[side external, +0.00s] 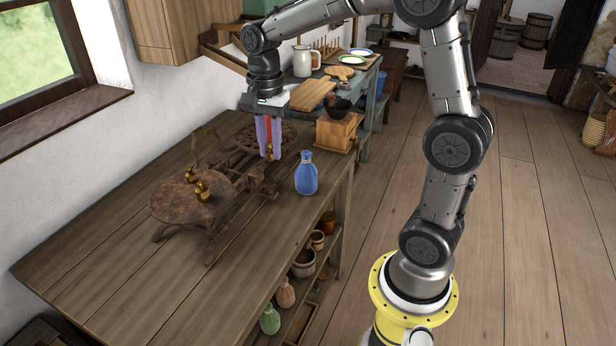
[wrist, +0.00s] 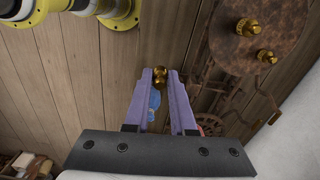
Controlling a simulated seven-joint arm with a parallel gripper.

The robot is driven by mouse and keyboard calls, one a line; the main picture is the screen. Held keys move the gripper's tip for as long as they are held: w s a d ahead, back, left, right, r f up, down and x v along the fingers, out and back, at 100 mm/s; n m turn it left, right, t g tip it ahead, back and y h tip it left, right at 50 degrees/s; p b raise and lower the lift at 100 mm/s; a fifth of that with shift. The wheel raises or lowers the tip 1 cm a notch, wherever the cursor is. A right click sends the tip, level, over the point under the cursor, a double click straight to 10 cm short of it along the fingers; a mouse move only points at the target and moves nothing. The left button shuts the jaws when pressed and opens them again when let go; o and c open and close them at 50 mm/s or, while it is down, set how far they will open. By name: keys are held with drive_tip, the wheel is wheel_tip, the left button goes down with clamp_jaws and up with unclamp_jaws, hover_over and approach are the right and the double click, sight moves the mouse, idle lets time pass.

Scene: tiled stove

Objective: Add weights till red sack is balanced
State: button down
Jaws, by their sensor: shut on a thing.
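My gripper (side external: 269,155) is shut on a brass weight (wrist: 160,75), held between the tips of its purple fingers (wrist: 161,76). The rusty balance scale (side external: 250,185) stands on the wooden table. Its near round pan (side external: 172,207) carries two brass weights (side external: 203,191), which also show in the wrist view (wrist: 266,57). The red sack (side external: 267,122) shows only in part behind my fingers, by the scale's far pan (side external: 289,133); a sliver of red is at the right finger in the wrist view. I cannot tell how level the pans are.
A blue sack (side external: 306,175) stands on the table right of my gripper, near the edge. A wooden grinder box (side external: 337,132) is behind it. The front of the table (side external: 110,270) is clear. Jars stand on the shelf below.

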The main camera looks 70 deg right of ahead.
drive_tip(key=w+a+r+n, duration=0.1)
drive_tip(key=w+a+r, duration=0.15)
drive_tip(key=w, duration=0.65)
drive_tip(key=n, duration=0.2)
hover_over(170, 201)
wheel_tip(170, 201, down, 5)
drive_tip(key=shift+f, duration=3.25)
drive_tip(key=shift+f, duration=0.65)
